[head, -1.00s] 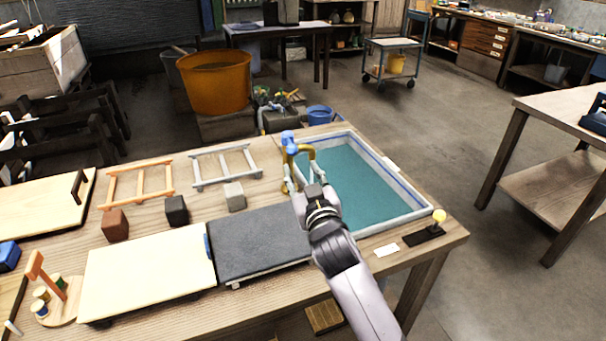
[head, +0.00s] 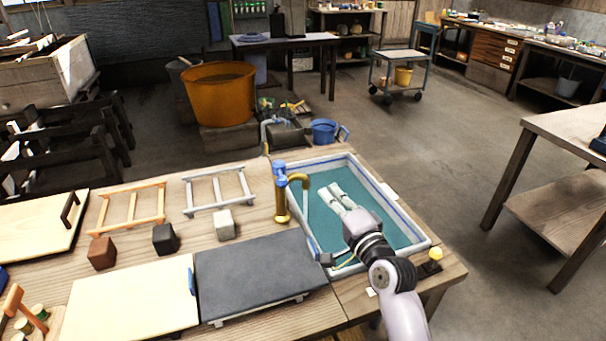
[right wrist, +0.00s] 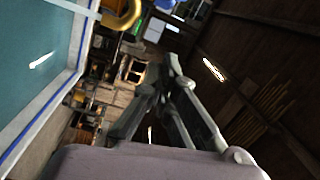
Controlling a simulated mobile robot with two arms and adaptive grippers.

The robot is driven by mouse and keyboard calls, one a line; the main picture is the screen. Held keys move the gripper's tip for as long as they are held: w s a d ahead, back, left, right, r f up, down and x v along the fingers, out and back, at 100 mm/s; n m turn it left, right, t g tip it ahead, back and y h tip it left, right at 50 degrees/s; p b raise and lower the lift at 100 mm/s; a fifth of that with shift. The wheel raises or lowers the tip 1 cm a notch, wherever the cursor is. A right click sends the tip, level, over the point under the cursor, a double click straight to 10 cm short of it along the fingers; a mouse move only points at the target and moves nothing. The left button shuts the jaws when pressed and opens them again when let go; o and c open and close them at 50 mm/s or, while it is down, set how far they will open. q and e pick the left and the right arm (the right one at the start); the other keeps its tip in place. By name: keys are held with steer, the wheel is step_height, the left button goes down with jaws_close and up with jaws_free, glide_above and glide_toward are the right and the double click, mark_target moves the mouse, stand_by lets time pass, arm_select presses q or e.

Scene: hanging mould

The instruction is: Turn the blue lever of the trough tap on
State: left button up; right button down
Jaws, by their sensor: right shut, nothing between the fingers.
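The brass trough tap (head: 283,206) stands upright at the left edge of the trough (head: 412,226), its spout bent over the trough. Its blue lever (head: 280,176) is on top of the tap body. A thin pale streak shows below the spout; I cannot tell whether it is running water. My right gripper (head: 338,196) is shut and empty above the trough, right of the tap and apart from it. In the right wrist view its fingers (right wrist: 168,75) come together, with part of the brass spout (right wrist: 122,14) at the top. My left gripper is not in view.
A dark grey slab (head: 258,272) and a pale board (head: 130,298) lie on the bench left of the trough. Small blocks and wooden frames (head: 128,207) stand behind them. A yellow knob (head: 435,254) is at the trough's right corner. A blue bucket (head: 324,131) stands beyond the bench.

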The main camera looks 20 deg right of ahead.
mark_target(280, 174)
steer(key=w+a, duration=0.1)
steer(key=w, duration=0.9)
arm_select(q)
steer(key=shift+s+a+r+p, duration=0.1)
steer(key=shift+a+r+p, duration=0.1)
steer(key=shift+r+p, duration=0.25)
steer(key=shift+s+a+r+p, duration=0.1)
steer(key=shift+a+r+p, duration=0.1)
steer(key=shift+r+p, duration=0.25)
arm_select(e)
steer(key=a, duration=0.1)
steer(key=s+a, duration=0.2)
steer(key=shift+a, duration=0.4)
steer(key=shift+f, duration=0.1)
